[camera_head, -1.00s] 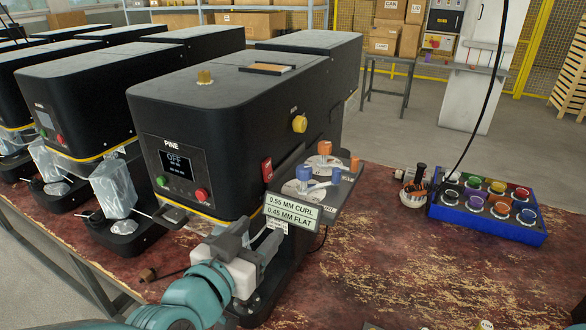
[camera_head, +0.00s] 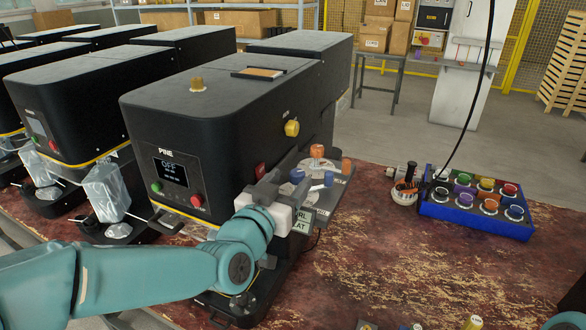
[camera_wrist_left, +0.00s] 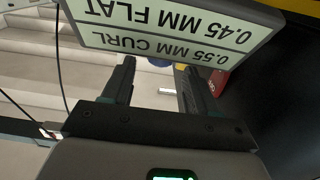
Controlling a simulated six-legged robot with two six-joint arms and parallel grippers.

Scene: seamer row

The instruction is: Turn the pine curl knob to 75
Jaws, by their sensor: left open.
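The black PINE machine (camera_head: 225,120) stands at centre, its screen (camera_head: 170,170) reading OFF. The label plate (camera_head: 303,222) is partly hidden; in the wrist view the label (camera_wrist_left: 150,28) reads 0.55 MM CURL and 0.45 MM FLAT, upside down. I cannot tell which dial is curl. My left gripper (camera_head: 292,178) is open at the blue knob; in the left wrist view a bit of blue (camera_wrist_left: 158,62) shows between its fingers. I see no contact. My right gripper is out of view.
A yellow knob (camera_head: 291,128) and a red part (camera_head: 260,171) sit on the machine's side, close to the gripper. A blue tray (camera_head: 475,222) of coloured knobs lies to the right. The worn red tabletop (camera_head: 400,265) between is mostly clear.

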